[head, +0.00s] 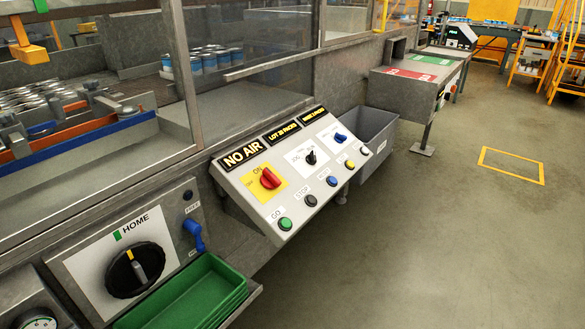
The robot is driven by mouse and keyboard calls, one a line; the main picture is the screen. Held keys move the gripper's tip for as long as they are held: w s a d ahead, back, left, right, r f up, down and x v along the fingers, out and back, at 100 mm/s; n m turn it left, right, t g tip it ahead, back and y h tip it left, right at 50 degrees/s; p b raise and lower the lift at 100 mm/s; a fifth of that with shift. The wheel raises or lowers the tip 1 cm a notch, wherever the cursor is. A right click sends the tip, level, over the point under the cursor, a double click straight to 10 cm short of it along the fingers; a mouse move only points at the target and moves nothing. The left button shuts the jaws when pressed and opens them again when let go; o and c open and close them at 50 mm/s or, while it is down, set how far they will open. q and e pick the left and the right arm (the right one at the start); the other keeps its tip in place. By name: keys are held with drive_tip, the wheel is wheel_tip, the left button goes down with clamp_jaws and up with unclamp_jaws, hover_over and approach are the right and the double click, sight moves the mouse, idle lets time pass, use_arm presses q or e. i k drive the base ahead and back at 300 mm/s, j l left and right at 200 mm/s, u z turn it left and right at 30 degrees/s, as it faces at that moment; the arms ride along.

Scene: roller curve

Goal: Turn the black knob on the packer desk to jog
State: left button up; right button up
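The packer desk (253,190) is a sloped grey panel in the middle of the head view. Its small black knob (311,157) sits on a white label plate, right of a red switch on a yellow plate. The knob's handle looks roughly upright. Small lettering beside it, seemingly "JOG" at its left, is hard to read. Neither of my grippers is in view, and nothing covers the knob.
A blue knob (340,138) and several push buttons, including a green one (285,223), share the panel. A larger black HOME dial (138,270) and green trays (185,297) are at lower left. A grey bin (377,145) stands right of the desk. The floor at right is clear.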

sight(311, 158)
drive_tip(key=l+u, duration=0.1)
drive_tip(key=u, duration=0.9)
drive_tip(key=l+u, duration=0.4)
drive_tip(key=l, duration=0.15)
drive_tip(key=l+u, duration=0.35)
drive_tip(key=l, duration=0.2)
drive_tip(key=k+l+u, duration=0.1)
drive_tip(key=l+u, duration=0.3)
drive_tip(key=l, duration=0.15)
